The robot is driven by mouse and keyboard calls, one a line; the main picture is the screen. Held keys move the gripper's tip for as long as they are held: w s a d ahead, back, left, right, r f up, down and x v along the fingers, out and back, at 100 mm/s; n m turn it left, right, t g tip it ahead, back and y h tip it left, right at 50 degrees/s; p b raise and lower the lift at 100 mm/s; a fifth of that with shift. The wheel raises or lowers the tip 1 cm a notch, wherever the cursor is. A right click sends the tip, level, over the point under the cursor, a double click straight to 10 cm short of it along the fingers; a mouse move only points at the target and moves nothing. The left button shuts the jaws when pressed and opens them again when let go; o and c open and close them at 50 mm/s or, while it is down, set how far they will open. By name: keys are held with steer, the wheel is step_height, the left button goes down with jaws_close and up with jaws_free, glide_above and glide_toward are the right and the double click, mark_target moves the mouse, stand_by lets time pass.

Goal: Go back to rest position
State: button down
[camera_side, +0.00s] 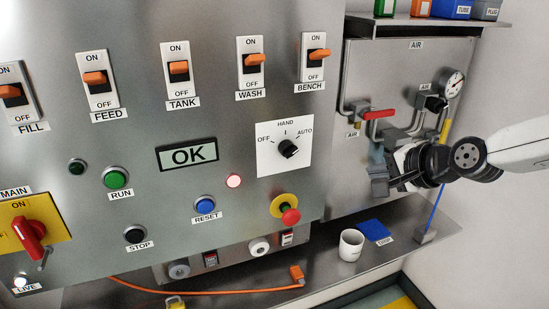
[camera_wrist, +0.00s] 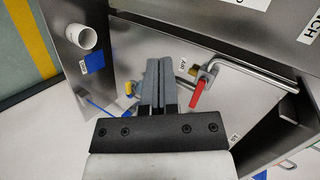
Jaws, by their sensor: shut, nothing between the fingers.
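My gripper (camera_side: 378,181) is in front of the lower part of the AIR panel (camera_side: 362,80) in the side view, left of my wrist. In the wrist view my gripper (camera_wrist: 158,62) shows its two grey fingers together, shut and empty. The red valve handle (camera_side: 378,114) is above my gripper in the side view, on a pipe of the panel. It also shows in the wrist view as a red lever (camera_wrist: 197,94), right of the fingers and apart from them. The fingers hide part of the panel behind them.
A white cup (camera_side: 351,245) and a blue mat (camera_side: 374,230) are on the shelf below my gripper. A gauge (camera_side: 453,82) and pipes stick out from the panel. The control panel (camera_side: 215,120) with switches, knobs and an OK display is at left. Open floor is at lower right.

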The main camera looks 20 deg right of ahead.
steer(key=s+d+f+n+g+h, duration=0.2)
steer(key=s+d+f+n+g, duration=0.6)
steer(key=s+d+f+n, duration=0.3)
step_height(320, 180, down, 4)
steer(key=s+n, duration=0.2)
steer(key=n, duration=0.1)
steer(key=shift+s+d, duration=0.15)
steer(key=shift+d, duration=0.05)
